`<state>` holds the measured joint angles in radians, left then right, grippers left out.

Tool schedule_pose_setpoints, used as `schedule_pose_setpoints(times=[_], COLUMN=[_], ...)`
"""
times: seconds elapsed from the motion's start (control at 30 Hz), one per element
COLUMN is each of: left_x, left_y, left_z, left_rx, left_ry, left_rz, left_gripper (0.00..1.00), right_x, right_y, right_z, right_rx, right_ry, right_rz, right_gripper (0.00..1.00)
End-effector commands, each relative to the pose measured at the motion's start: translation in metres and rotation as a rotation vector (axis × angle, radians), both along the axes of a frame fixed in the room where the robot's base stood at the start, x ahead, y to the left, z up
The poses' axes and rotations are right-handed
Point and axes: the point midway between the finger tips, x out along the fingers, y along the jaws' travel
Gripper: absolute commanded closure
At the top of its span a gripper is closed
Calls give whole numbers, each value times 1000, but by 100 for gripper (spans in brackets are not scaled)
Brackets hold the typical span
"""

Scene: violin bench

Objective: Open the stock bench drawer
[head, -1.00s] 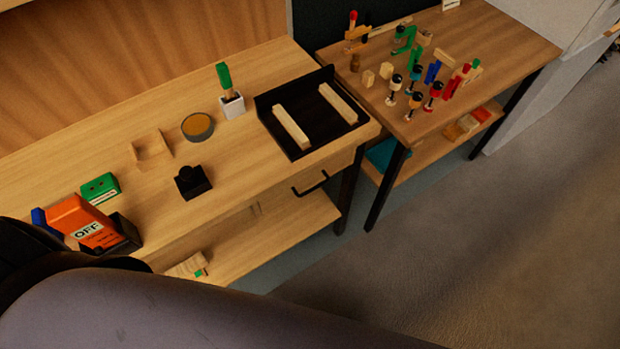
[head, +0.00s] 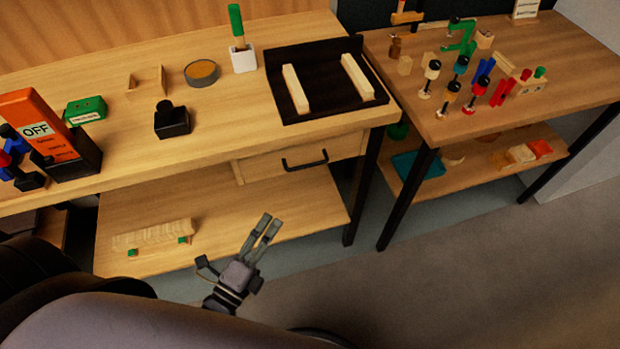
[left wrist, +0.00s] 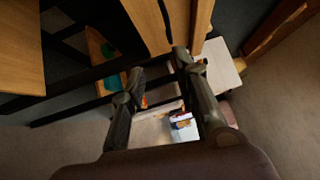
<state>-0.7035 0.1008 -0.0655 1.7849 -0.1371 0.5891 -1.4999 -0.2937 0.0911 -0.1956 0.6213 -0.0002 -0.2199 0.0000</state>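The stock bench drawer (head: 262,167) is a pale wooden front under the right end of the bench top, and it looks shut. Its black bar handle (head: 305,164) shows in the middle of the front. My left gripper (head: 272,222) is below and left of the handle, in front of the lower shelf, apart from the drawer. In the left wrist view my left gripper (left wrist: 159,63) has its fingers spread with nothing held between them. A dark bar that looks like the handle (left wrist: 164,20) lies beyond the fingertips there. My right gripper is not in view.
The bench top (head: 225,125) carries a black tray (head: 325,105) with two wooden bars above the drawer. A lower shelf (head: 300,215) lies beneath the drawer. A black bench leg (head: 362,190) stands right of it. The floor (head: 470,260) in front is clear.

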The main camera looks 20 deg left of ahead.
Motion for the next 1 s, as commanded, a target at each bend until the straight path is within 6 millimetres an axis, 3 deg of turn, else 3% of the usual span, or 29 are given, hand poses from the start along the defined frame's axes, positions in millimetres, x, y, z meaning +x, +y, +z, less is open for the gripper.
schedule_pose_setpoints(times=[0.27, 0.47, 0.8, 1.0], left_x=[21, 62, 132, 160], left_y=[-5, -13, -27, -33], left_z=[18, 23, 31, 33], left_rx=[40, 38, 37, 37], left_ry=[-53, -52, -49, -48], left_rz=[-1, -1, 0, 0], left_gripper=[72, 72, 72, 72], right_x=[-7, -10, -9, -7], right_y=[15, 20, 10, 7], right_z=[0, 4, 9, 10], right_rx=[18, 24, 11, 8], right_ry=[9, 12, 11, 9], right_rz=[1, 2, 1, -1], right_gripper=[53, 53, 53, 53])
